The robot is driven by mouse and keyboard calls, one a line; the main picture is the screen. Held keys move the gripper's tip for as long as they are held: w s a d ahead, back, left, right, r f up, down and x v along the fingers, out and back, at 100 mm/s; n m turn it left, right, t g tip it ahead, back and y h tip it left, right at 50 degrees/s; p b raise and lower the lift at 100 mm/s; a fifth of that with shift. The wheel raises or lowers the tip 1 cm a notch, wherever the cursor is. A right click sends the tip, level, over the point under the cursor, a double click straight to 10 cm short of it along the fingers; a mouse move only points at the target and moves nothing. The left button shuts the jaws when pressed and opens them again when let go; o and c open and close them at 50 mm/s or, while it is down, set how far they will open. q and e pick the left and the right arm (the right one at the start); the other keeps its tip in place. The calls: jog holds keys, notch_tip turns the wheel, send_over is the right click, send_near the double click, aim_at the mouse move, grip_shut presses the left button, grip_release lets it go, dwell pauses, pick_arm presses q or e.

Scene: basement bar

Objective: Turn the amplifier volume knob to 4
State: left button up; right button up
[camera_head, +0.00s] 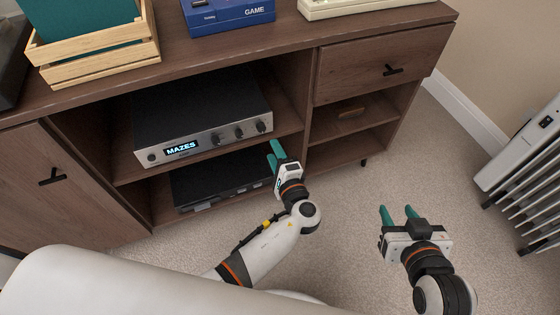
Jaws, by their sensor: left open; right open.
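The amplifier (203,115) is a black box with a silver front on the upper open shelf of the wooden cabinet. Its lit display (182,148) reads "MAZES". Several dark knobs sit on the right part of its front, including one at the far right (261,127); their markings are too small to read. My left gripper (276,150), with green fingers, is open and empty just in front of and below the right-hand knobs, apart from them as far as I can tell. My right gripper (398,213) is open and empty over the carpet, well right of the amplifier.
A black device (222,178) sits on the shelf below the amplifier. A wooden crate (100,64), a blue GAME box (228,14) and a cream device (350,6) stand on the cabinet top (290,40). A white radiator (520,150) stands at right. Carpet between is clear.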

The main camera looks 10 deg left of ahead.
pick_arm(q)
jog(key=v, duration=0.4)
pick_arm(e)
jog(key=shift+s+d+f+g, duration=0.35)
jog(key=shift+s+f+g, duration=0.45)
jog(key=shift+f, duration=0.05)
